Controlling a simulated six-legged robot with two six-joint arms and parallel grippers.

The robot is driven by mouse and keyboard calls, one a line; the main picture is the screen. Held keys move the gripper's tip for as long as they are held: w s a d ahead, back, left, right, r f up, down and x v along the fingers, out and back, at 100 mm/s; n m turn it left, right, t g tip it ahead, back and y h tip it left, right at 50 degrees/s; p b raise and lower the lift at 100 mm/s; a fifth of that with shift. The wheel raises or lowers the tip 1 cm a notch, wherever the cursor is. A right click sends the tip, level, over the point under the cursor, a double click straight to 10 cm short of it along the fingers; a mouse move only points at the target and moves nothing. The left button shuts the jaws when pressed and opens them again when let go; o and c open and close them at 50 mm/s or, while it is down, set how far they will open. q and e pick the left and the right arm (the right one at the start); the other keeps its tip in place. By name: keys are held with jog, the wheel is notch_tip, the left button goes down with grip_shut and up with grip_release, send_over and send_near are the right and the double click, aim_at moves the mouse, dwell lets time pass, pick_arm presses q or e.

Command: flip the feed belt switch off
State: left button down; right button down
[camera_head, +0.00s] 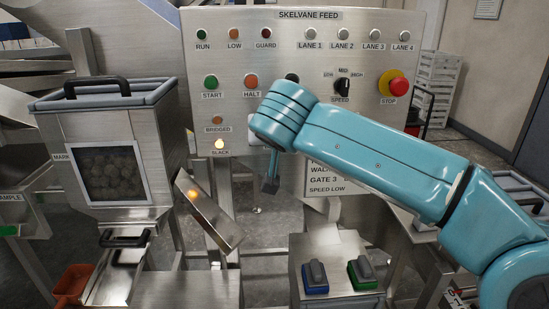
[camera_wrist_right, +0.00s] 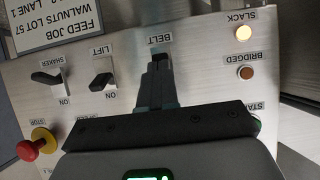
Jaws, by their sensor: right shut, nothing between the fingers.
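The feed panel (camera_head: 235,50) labelled SKELVANE FEED stands upright ahead of me. My right arm crosses in front of it and hides part of its lower middle. In the right wrist view, which shows the panel upside down, my right gripper (camera_wrist_right: 158,82) is shut and empty at the place of the belt switch, just below the BELT label (camera_wrist_right: 160,40). The fingers cover that switch, so its position and any contact cannot be told. The lift switch (camera_wrist_right: 103,80) and shaker switch (camera_wrist_right: 46,78) show beside it, each with an ON mark. My left gripper is not in view.
The SLACK lamp (camera_head: 219,144) is lit. A red STOP button (camera_head: 393,87) and speed knob (camera_head: 342,87) are on the panel's right. A hopper (camera_head: 120,125) stands left, with a tilted metal chute (camera_head: 208,212) beside it. Blue (camera_head: 315,278) and green (camera_head: 361,272) devices sit below.

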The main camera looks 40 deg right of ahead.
pick_arm(q)
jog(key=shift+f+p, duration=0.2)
jog(key=shift+p, duration=0.3)
pick_arm(e)
jog(key=shift+r, duration=0.1)
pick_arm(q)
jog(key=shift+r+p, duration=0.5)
pick_arm(e)
jog(key=shift+r, duration=0.65)
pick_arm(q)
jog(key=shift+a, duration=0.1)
pick_arm(e)
jog(key=shift+s, duration=0.1)
